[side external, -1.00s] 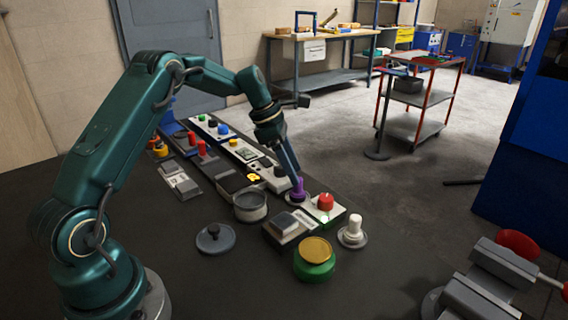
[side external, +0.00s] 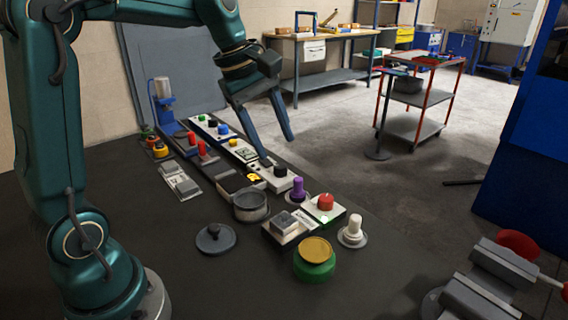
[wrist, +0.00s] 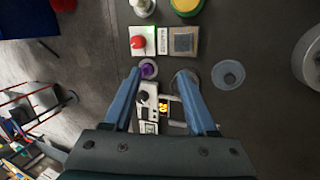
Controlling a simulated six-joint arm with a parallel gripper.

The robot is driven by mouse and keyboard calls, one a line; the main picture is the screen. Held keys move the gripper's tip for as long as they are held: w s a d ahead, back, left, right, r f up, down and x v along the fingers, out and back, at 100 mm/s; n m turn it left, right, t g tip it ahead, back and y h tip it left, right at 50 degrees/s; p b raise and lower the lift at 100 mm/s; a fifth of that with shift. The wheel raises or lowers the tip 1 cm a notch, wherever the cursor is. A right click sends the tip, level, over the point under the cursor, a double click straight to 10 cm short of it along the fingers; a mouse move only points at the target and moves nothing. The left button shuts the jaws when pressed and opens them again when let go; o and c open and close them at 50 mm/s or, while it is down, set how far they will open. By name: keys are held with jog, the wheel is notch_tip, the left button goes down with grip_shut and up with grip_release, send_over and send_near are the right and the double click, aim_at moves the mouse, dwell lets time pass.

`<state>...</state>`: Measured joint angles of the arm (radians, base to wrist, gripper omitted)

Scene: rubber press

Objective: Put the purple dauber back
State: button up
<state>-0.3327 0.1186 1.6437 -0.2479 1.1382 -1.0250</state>
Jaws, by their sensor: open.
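The purple dauber (side external: 298,190) stands upright on a round grey base (side external: 299,199) between the grey metal pot and the block with the red knob. It also shows from above in the wrist view (wrist: 149,70), near the tip of the left finger but lower than it. My gripper (side external: 279,150) is open and empty, raised above the row of blocks, behind and to the left of the dauber in the side view. It also shows in the wrist view (wrist: 160,75) with its fingers wide apart.
A block with a red knob (side external: 326,202), a white dauber (side external: 353,228), a green jar with a yellow lid (side external: 315,262), a grey pot (side external: 250,206) and a round lid (side external: 215,238) surround the dauber. A vise (side external: 485,285) stands at the lower right. The front table area is clear.

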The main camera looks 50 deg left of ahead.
jog(key=s+d+f+m+t, duration=0.1)
jog(key=s+d+m, duration=0.1)
jog(key=s+m, duration=0.5)
jog(key=s+d+f+m+t+y, duration=0.1)
jog(key=s+d+f+m, duration=0.1)
jog(key=s+m, duration=0.6)
jog(key=shift+d+f+m, duration=0.2)
jog(key=shift+d+m, duration=0.5)
jog(key=shift+d, duration=0.05)
